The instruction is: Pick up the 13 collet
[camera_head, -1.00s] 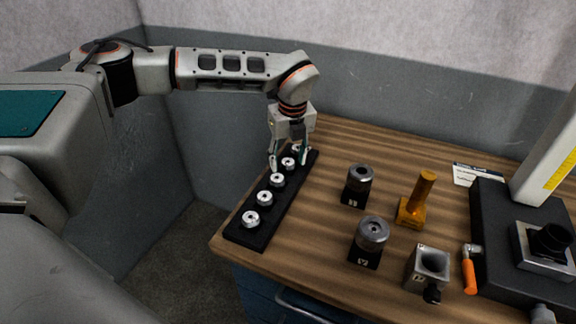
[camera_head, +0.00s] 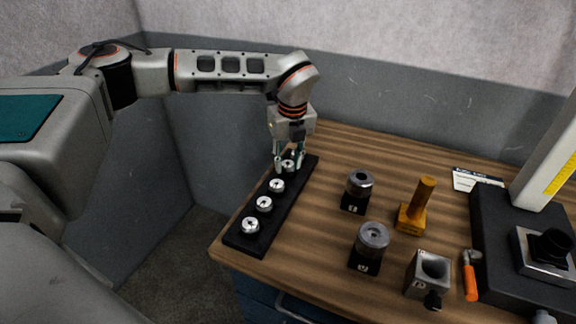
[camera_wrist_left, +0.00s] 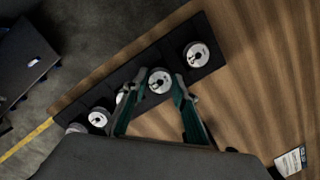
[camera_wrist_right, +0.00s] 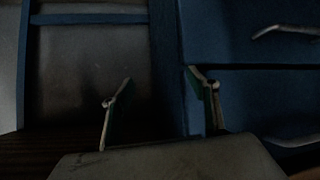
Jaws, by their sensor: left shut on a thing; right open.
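A row of several silver collets stands in a black rack (camera_head: 246,238) along the table's left edge. My left gripper (camera_head: 290,160) is over the rack's far part, its fingers on either side of one collet (camera_head: 289,166). In the left wrist view this collet (camera_wrist_left: 160,80) sits between the fingertips (camera_wrist_left: 163,83), which are shut on it; it appears still in its place in the rack. Another collet (camera_wrist_left: 197,54) sits at the end beyond it. No number on the collets can be read. My right gripper (camera_wrist_right: 159,78) is open and empty in front of blue drawers.
On the wooden table (camera_head: 318,225) stand two dark holders with round metal parts (camera_head: 359,182) (camera_head: 372,237), an amber tool (camera_head: 415,205), a grey block with a bore (camera_head: 429,272), an orange-handled lever (camera_head: 470,278) and a black-based machine (camera_head: 492,240). A wall rises behind.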

